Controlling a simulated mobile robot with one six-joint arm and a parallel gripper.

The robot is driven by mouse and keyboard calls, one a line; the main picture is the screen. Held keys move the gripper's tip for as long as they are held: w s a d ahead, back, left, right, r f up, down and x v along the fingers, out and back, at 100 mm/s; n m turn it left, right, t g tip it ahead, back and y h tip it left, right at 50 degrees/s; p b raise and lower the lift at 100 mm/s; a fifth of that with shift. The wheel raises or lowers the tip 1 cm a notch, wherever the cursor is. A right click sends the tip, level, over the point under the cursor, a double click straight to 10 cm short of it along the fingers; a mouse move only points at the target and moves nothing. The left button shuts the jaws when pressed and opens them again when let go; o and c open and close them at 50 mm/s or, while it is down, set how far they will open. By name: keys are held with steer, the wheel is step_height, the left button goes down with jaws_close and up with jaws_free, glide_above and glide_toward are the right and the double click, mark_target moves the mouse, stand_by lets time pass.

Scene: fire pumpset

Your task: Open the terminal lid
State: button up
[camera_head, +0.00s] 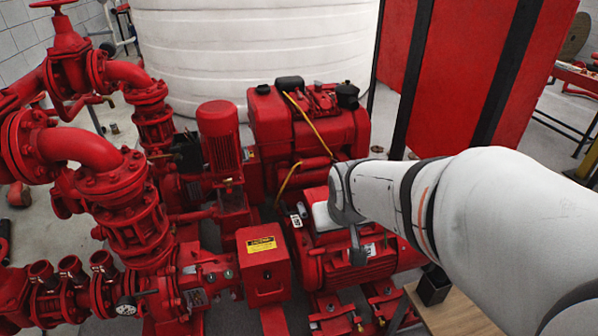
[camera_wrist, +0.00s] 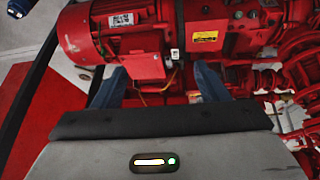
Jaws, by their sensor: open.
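In the wrist view the lid (camera_wrist: 145,67) looks red and boxy, on the side of the motor (camera_wrist: 100,33). My gripper (camera_head: 352,225) is beside the box, partly hiding it in the head view. In the wrist view my gripper (camera_wrist: 160,72) shows two bluish fingers spread apart with the lid between them in the picture. I see no contact. Whether the lid is fully shut is unclear.
A red box with a yellow label (camera_head: 262,245) stands left of the motor, near red pipes and valves (camera_head: 120,190). A red engine (camera_head: 305,135) with a yellow hose is behind. A white tank (camera_head: 250,50) and a red panel (camera_head: 455,70) close off the back.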

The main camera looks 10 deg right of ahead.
steer(key=shift+o, duration=0.8)
steer(key=w+d+f+t+b, duration=0.2)
steer(key=w+d+f+b, duration=0.1)
steer(key=w+f+b, duration=0.1)
steer(key=w+d+f+t+h+b, duration=0.1)
steer(key=w+d+f+t+b, duration=0.1)
steer(key=w+d+f+b, duration=0.2)
steer(key=w+f, duration=0.3)
steer(key=f, duration=0.2)
steer(key=w+d+f+t+y+b, duration=0.1)
steer(key=w+d+f+t+b, duration=0.2)
steer(key=f+b, duration=0.25)
steer(key=w+d+f+n+t+y+b, duration=0.1)
steer(key=w+d+f+t+b, duration=0.15)
steer(key=f+b, duration=0.35)
steer(key=w+d+f+t+y+b, duration=0.1)
steer(key=w+d+f+t+b, duration=0.2)
steer(key=f, duration=0.4)
steer(key=w+b, duration=0.2)
steer(key=w, duration=0.4)
steer(key=shift+w+a, duration=0.4)
steer(key=shift+a, duration=0.05)
steer(key=shift+c, duration=0.2)
steer(key=c, duration=1.3)
steer(key=shift+r, duration=0.15)
steer(key=shift+c, duration=0.3)
